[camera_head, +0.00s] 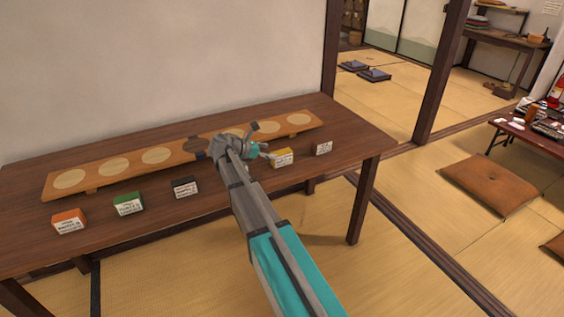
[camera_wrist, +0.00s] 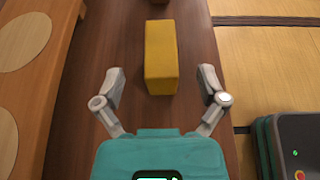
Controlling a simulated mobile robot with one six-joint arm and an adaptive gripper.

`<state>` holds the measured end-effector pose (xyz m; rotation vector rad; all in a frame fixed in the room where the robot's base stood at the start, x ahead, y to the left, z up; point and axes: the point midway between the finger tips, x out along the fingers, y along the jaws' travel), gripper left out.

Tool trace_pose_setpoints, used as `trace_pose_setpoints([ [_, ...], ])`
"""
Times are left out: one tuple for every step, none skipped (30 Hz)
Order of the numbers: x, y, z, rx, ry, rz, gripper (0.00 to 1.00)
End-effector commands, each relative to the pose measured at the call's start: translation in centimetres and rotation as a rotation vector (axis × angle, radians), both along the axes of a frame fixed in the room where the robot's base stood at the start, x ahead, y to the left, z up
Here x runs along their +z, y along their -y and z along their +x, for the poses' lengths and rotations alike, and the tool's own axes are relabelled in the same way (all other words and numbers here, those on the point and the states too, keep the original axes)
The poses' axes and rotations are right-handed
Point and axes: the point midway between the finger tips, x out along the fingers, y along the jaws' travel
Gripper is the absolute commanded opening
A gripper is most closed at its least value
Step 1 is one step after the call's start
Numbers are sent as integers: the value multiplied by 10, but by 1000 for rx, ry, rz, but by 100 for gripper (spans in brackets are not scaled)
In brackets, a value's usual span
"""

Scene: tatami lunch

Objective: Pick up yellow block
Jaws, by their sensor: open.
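The yellow block (camera_wrist: 161,57) stands on the dark wooden table, straight ahead of my gripper (camera_wrist: 160,88) in the wrist view. My gripper is open and empty. Its fingers are spread on either side of the near end of the block, and I see no contact. In the head view the yellow block (camera_head: 282,158) shows a white label on its front face and sits just right of my gripper (camera_head: 262,140).
The table (camera_head: 115,235) also bears an orange block (camera_head: 69,222), a green block (camera_head: 128,204), a black block (camera_head: 185,187) and a brown block (camera_head: 322,148). A long wooden board (camera_head: 112,168) with pale round discs lies behind them.

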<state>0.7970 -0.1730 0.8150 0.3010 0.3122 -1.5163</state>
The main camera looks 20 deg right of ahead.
Motion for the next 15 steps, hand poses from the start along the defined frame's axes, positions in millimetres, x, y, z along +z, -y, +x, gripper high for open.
trace_pose_setpoints([
  [-3,4,0,0,0,0,91],
  [-3,5,0,0,0,0,91],
  [-3,7,0,0,0,0,91],
  [-3,7,0,1,0,0,91],
  [-3,8,0,1,0,0,91],
  [-3,8,0,1,0,0,91],
  [-3,8,0,1,0,0,91],
  [-3,8,0,1,0,0,91],
  [-3,8,0,1,0,0,91],
  [-3,8,0,1,0,0,91],
  [-3,8,0,1,0,0,91],
  [-3,8,0,1,0,0,91],
  [-3,8,0,0,0,0,91],
  [-3,8,0,0,0,0,91],
  [-3,9,0,0,0,0,91],
])
